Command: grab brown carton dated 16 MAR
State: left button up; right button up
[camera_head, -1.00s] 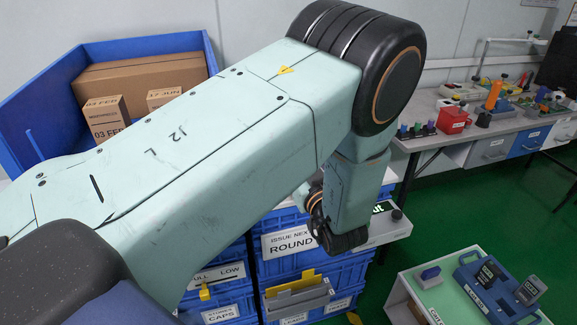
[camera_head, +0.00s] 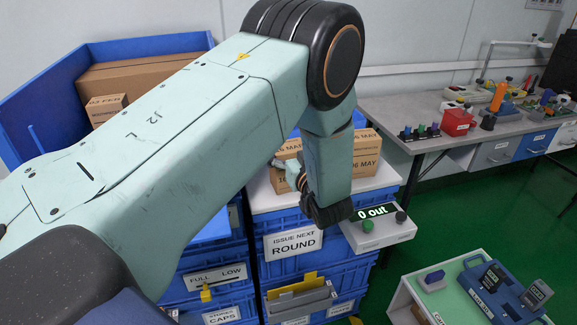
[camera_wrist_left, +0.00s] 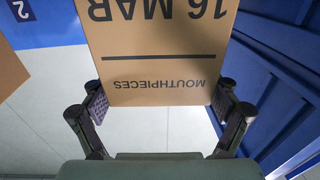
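The brown carton (camera_wrist_left: 160,75) printed 16 MAR and MOUTHPIECES fills the upper middle of the left wrist view, its print upside down. My left gripper (camera_wrist_left: 160,95) is spread wide, with one fingertip beside each side edge of the carton's near end. I cannot tell whether the pads touch it. My right gripper is not in view.
A blue bin (camera_head: 30,75) at left holds a large carton (camera_head: 135,84) and a smaller one (camera_head: 105,108). A blue wall (camera_wrist_left: 270,75) stands close right of the gripper.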

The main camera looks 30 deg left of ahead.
pick_arm(q)
jog(key=c, duration=1.2)
jog(key=shift+r, duration=0.1)
